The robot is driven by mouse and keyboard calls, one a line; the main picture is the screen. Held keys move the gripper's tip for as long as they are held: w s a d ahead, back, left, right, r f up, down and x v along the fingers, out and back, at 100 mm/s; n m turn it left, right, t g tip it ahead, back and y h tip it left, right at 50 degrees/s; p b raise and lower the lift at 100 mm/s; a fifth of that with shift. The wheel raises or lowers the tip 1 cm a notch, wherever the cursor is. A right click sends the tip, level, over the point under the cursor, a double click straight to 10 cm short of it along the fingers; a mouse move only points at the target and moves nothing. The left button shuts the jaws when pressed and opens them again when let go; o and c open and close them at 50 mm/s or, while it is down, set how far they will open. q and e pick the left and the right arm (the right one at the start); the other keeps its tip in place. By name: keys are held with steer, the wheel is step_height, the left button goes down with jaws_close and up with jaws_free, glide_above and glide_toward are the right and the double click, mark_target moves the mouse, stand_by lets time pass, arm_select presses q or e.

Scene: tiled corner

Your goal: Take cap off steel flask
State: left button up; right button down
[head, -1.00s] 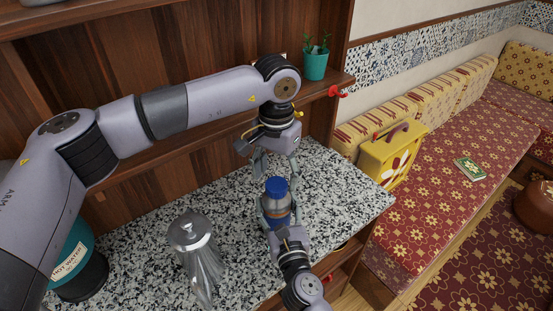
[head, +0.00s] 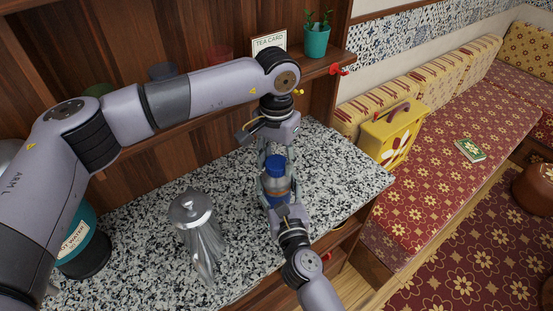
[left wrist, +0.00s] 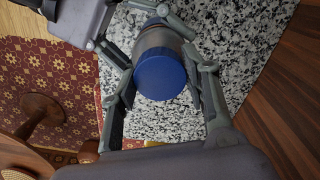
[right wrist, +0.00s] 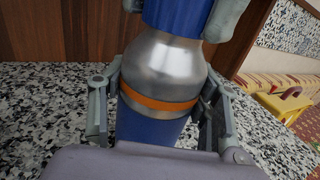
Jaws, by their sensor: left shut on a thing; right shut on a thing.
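The steel flask (head: 275,184) stands upright above the counter, with a blue lower body, an orange band and a bare steel shoulder (right wrist: 165,62). Its blue cap (head: 274,163) sits on top, touching the steel neck; it also shows in the left wrist view (left wrist: 160,75). My left gripper (head: 276,156) reaches down from above and is shut on the cap, its fingers on either side. My right gripper (head: 279,194) comes from the front and is shut around the flask body (right wrist: 155,125). The flask's base is hidden.
A teal hot-water container (head: 80,245) is further left. A shelf behind holds a potted plant (head: 316,42) and a tea card (head: 269,42).

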arm_select(q)
steer(key=c, duration=0.6)
steer(key=shift+o, duration=0.2)
steer(key=n, duration=0.3)
steer(key=shift+n, duration=0.4)
steer(key=n, duration=2.6)
steer(key=shift+r, duration=0.1)
steer(key=n, duration=1.2)
steer(key=shift+n, duration=0.4)
steer(key=n, duration=0.6)
steer(key=shift+n, duration=0.3)
steer(key=n, duration=0.5)
steer(key=shift+w, duration=0.1)
steer(key=shift+r, duration=0.25)
